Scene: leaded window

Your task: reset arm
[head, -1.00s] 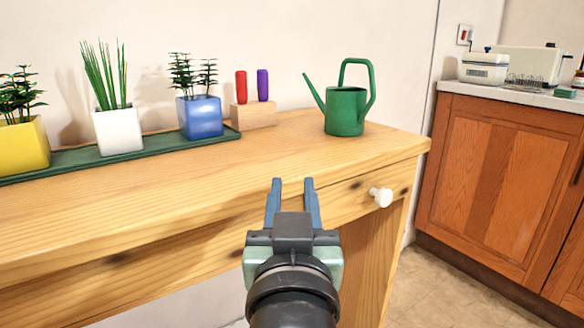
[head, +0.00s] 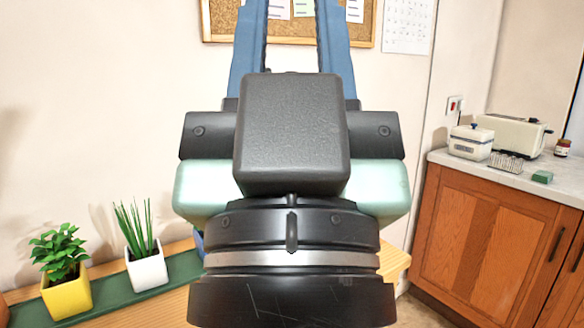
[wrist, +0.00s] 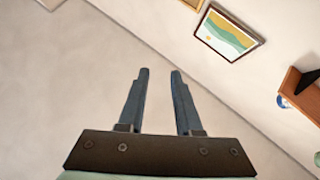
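My gripper (head: 292,45) is raised close in front of the head camera and fills the middle of that view. Its two blue fingers point up and stand apart with nothing between them. In the wrist view my gripper (wrist: 158,75) is also open and empty, facing a plain pale surface. The gripper and wrist hide much of the wooden table (head: 180,300), including the place where the watering can stood.
On the table's left, a yellow pot (head: 68,296) and a white pot (head: 147,270) stand on a green tray (head: 110,296). A cork board (head: 222,22) hangs behind. A wooden cabinet (head: 480,245) with a toaster (head: 512,132) stands right. A framed picture (wrist: 228,33) shows in the wrist view.

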